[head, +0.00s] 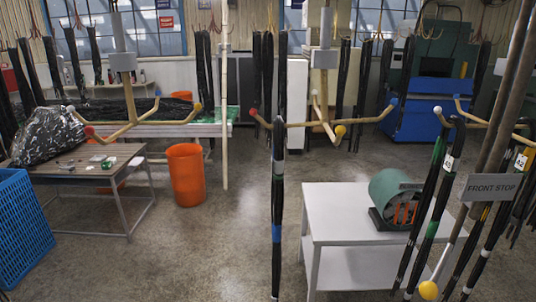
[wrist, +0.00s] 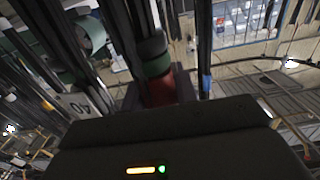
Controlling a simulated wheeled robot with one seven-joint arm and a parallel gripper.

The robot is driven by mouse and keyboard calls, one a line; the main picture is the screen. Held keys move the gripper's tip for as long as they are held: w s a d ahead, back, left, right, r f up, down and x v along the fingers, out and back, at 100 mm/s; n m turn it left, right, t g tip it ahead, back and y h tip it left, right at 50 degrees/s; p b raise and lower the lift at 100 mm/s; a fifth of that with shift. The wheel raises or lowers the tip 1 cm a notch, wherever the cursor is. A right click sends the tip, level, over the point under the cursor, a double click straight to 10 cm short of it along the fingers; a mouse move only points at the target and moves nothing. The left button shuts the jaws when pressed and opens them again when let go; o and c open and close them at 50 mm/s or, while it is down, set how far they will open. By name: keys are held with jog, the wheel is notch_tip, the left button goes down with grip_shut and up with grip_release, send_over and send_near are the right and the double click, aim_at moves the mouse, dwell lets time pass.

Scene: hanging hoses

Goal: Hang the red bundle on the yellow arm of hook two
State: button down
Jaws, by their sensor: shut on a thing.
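In the wrist view my gripper (wrist: 158,90) is shut on a black bundle with a red band (wrist: 163,92) between the fingers and a green band just above. My gripper does not show in the head view. Wooden hooks carry coloured balls on their arms. The middle hook has a bare yellow-tipped arm (head: 340,130); the left hook has one too (head: 198,107). A third yellow ball (head: 428,290) is low at the right. I cannot read which hook is number two.
A black bundle with a blue band (head: 277,205) hangs from the middle hook's red-tipped arm. Tagged bundles (head: 433,200) hang at the right, near a FRONT STOP sign (head: 493,187). A white table (head: 345,212) holds a green machine (head: 395,198).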

jog(key=shift+d+r, duration=0.1)
jog(key=shift+d, duration=0.1)
notch_tip(320, 180, up, 19)
jog(key=p, duration=1.8)
jog(key=shift+p, duration=0.35)
jog(key=shift+w, duration=0.1)
notch_tip(320, 180, down, 18)
jog(key=b, duration=1.8)
